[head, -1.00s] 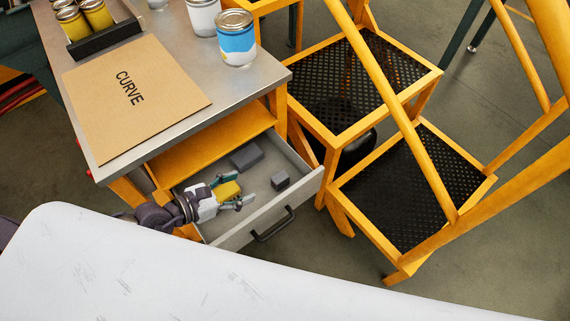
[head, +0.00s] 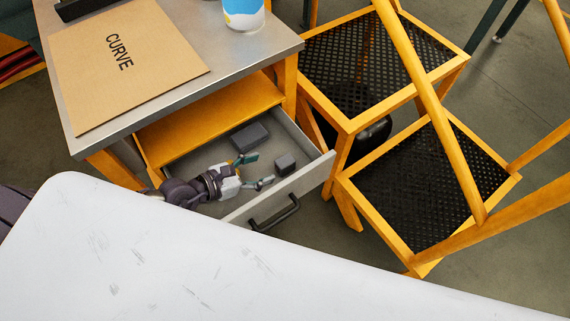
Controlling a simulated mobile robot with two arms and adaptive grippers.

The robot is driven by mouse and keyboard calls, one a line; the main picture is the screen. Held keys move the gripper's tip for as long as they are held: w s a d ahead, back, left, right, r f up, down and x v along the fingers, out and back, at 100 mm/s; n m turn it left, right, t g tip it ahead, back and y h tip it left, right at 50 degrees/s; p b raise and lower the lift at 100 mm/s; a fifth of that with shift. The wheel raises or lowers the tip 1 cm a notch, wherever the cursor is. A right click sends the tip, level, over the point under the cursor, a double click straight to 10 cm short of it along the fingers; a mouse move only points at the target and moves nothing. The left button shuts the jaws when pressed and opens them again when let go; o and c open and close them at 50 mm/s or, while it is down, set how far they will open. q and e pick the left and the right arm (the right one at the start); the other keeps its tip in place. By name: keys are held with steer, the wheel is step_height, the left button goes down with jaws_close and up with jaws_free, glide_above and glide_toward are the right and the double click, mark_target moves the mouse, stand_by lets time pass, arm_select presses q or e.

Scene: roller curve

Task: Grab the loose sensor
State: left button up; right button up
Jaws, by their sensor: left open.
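The open drawer (head: 283,195) under the bench holds a yellow block (head: 237,161), a flat dark grey block (head: 250,137) and a small dark grey cube (head: 286,163). The yellow block shows only as a sliver behind my left gripper; the gripper hides the rest. No label shows which of these is the loose sensor. My left gripper (head: 257,170) is open inside the drawer, its fingers pointing right toward the small cube, in front of the flat block. Nothing clearly shows between its fingertips. My right gripper is not in view.
The drawer's front carries a dark handle (head: 274,213). The metal bench top (head: 230,65) overhangs the drawer and bears a cardboard sheet marked CURVE (head: 130,75) and a blue-white can (head: 243,14). Yellow steps with black treads (head: 430,185) stand close on the right.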

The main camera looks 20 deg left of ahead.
mark_target(290, 160)
arm_select(q)
steer(key=x, duration=0.4)
steer(key=shift+w+d+f, duration=0.1)
steer(key=shift+w+d, duration=0.1)
steer(key=shift+w, duration=0.05)
steer(key=shift+f+b+x, duration=0.15)
steer(key=shift+b+x, duration=0.05)
steer(key=shift+x, duration=1.25)
steer(key=shift+f+b+x, duration=0.15)
steer(key=shift+f+x, duration=0.05)
steer(key=shift+x, duration=1.25)
steer(key=shift+s, duration=0.15)
jaws_close()
